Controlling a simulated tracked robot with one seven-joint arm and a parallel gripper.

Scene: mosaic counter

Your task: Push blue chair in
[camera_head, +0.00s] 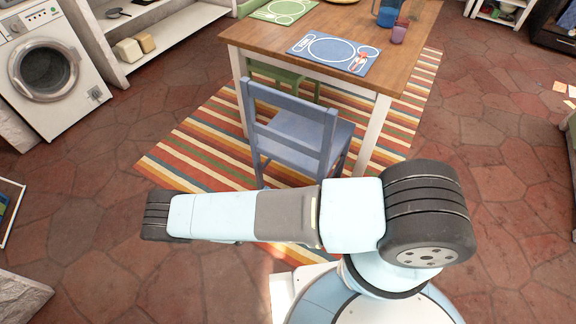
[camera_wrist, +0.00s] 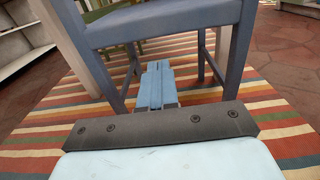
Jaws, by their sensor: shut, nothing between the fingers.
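The blue chair (camera_head: 289,150) stands upright at the near side of the wooden table (camera_head: 262,32), its back toward me and its seat facing the table. The front of the seat is close to the table edge. In the wrist view the chair's blue rail (camera_wrist: 165,22) crosses the top, with legs on both sides. My gripper (camera_wrist: 158,68) shows there, light blue, fingers shut and empty, low in the picture between the legs and below the rail. I cannot tell whether it touches the chair. In the head view my arm hides the gripper.
A striped rug (camera_head: 195,135) lies under the table and chair. A green chair (camera_head: 290,78) shows under the table. A blue placemat (camera_head: 312,55), a blue pitcher (camera_head: 387,12) and a purple cup (camera_head: 399,32) are on top. A washing machine (camera_head: 48,65) stands left.

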